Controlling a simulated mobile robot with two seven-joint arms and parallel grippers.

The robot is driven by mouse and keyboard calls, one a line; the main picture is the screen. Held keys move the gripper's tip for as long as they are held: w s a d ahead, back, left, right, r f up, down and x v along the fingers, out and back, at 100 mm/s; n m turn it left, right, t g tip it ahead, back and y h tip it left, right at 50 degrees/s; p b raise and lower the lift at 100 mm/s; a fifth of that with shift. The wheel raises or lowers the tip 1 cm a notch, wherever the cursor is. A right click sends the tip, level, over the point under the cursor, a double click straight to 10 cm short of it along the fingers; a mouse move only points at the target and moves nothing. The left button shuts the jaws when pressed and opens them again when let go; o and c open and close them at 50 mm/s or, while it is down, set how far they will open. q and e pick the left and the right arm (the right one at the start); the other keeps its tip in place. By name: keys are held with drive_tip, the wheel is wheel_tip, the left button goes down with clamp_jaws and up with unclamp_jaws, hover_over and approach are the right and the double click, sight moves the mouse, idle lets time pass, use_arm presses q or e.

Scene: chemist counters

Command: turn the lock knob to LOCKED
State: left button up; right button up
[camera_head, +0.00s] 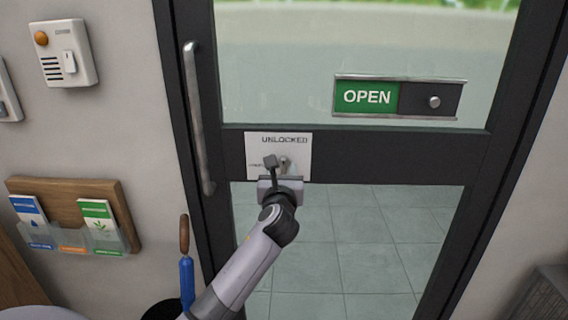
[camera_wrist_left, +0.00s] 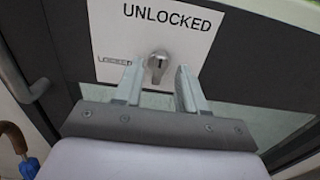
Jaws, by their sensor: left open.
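The lock knob (camera_wrist_left: 158,64) is a small silver knob on a white plate (camera_wrist_left: 100,38) fixed to the dark door rail. Large text above the knob reads UNLOCKED, and smaller text at its left appears to read LOCKED. In the head view, the knob (camera_head: 286,163) is partly hidden by my left gripper (camera_head: 279,165), which is in front of the plate. In the left wrist view, my left gripper (camera_wrist_left: 158,88) is open, its two fingers on either side of the knob, with gaps visible. Whether the fingertips touch the knob is unclear. My right gripper is out of view.
A vertical door handle (camera_head: 197,118) is left of the plate. A green OPEN sign (camera_head: 367,97) with a round slider knob sits on the glass above right. A leaflet holder (camera_head: 75,212), a wall box (camera_head: 63,53) and a blue umbrella (camera_head: 187,278) are at the left.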

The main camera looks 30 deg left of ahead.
sight(283, 162)
use_arm(q)
drive_tip(key=shift+x, duration=2.1)
clamp_jaws()
